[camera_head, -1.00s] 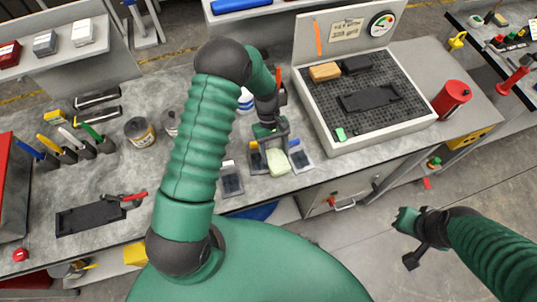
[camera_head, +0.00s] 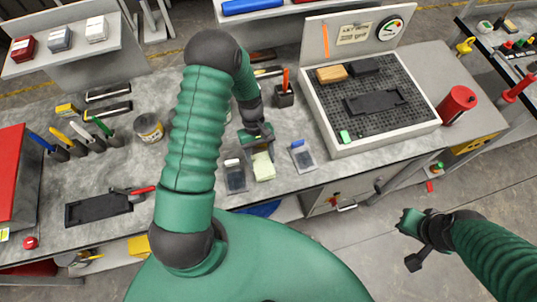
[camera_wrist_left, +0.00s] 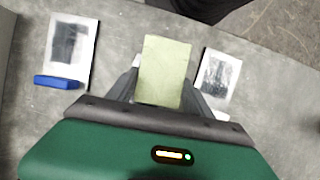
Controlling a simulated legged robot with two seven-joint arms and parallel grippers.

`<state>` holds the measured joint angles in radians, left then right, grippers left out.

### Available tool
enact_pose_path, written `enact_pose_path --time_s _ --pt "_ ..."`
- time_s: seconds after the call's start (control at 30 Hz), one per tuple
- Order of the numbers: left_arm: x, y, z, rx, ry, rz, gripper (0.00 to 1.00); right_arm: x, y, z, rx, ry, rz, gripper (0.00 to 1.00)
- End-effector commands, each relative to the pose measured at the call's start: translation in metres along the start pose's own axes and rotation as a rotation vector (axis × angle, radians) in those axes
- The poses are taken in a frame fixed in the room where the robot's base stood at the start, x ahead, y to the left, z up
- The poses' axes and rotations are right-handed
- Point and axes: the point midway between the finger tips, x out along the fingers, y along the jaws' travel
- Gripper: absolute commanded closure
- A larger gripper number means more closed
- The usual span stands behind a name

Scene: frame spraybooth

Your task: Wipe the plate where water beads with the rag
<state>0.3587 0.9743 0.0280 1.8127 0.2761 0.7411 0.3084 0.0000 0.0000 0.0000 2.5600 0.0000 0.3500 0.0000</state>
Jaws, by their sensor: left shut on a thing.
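My left gripper (camera_head: 257,138) is shut on a pale yellow-green rag (camera_head: 263,166), which hangs out over the bench; the rag also shows in the left wrist view (camera_wrist_left: 165,72). A small dark plate with a white tab (camera_head: 236,180) lies just left of the rag; it is on the right in the wrist view (camera_wrist_left: 217,80). A dark plate with a blue tab (camera_head: 303,159) lies to the right; it is on the left in the wrist view (camera_wrist_left: 67,45). The rag and gripper hide the bench between them. I cannot make out water beads. My right gripper (camera_head: 408,225) is off the bench; its jaws are unclear.
A shallow grey tray (camera_head: 426,128) with a dark mesh holds a black frame and blocks at the right. A red canister (camera_head: 457,105) stands beside it. A pen cup (camera_head: 284,96) stands behind the plates. Several tools and a can (camera_head: 149,128) are on the left.

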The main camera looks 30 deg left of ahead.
Motion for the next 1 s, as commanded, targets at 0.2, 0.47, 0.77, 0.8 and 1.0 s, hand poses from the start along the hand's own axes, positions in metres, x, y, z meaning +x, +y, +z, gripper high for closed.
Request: enact_pose_path --time_s 0.2,0.47,0.77,0.8,1.0 --pt "0.0 -0.004 0.0 0.001 0.0 0.0 0.92 -0.001 0.0 0.0 0.0 0.0 0.0 1.0" --pt "-0.015 -0.003 0.006 0.001 0.001 0.0 0.92 -0.014 0.0 -0.003 0.0 0.0 0.0 1.0" --pt "-0.049 -0.004 0.022 0.001 0.002 0.001 0.92 -0.044 0.0 -0.01 0.0 0.0 0.0 1.0" --pt "-0.053 -0.004 0.024 0.001 0.002 0.001 0.92 -0.047 0.0 -0.011 0.0 0.0 0.0 1.0" --pt "-0.055 -0.003 0.025 0.001 0.001 0.0 0.92 -0.048 0.0 -0.011 0.0 0.0 0.0 1.0"
